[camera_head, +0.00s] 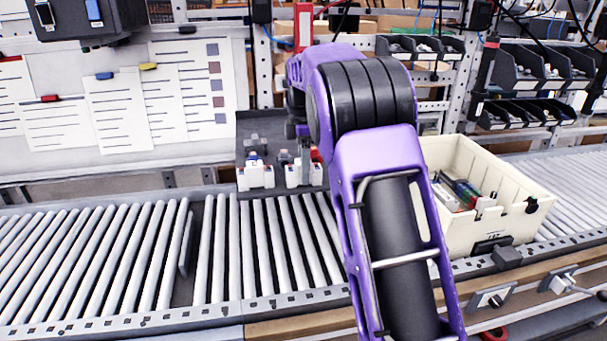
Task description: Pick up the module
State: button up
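Two white block-like pieces that may be modules stand side by side at the front of a dark tray (250,128) behind the conveyor. The left white piece (256,177) has a small blue part on top. The right white piece (304,176) is just below the end of my arm. My gripper (306,168) points down at or just above the right piece. My purple arm partly hides it, so I cannot tell whether its fingers are open, shut or touching the piece. A small red part (316,155) shows beside it.
A cream crate (497,223) with mixed parts stands on the roller conveyor (130,250) at the right. The rollers left of my arm are clear. A white board with paper sheets (118,115) stands behind at left, and dark bins (540,65) hang at back right.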

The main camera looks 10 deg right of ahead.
grip_shut()
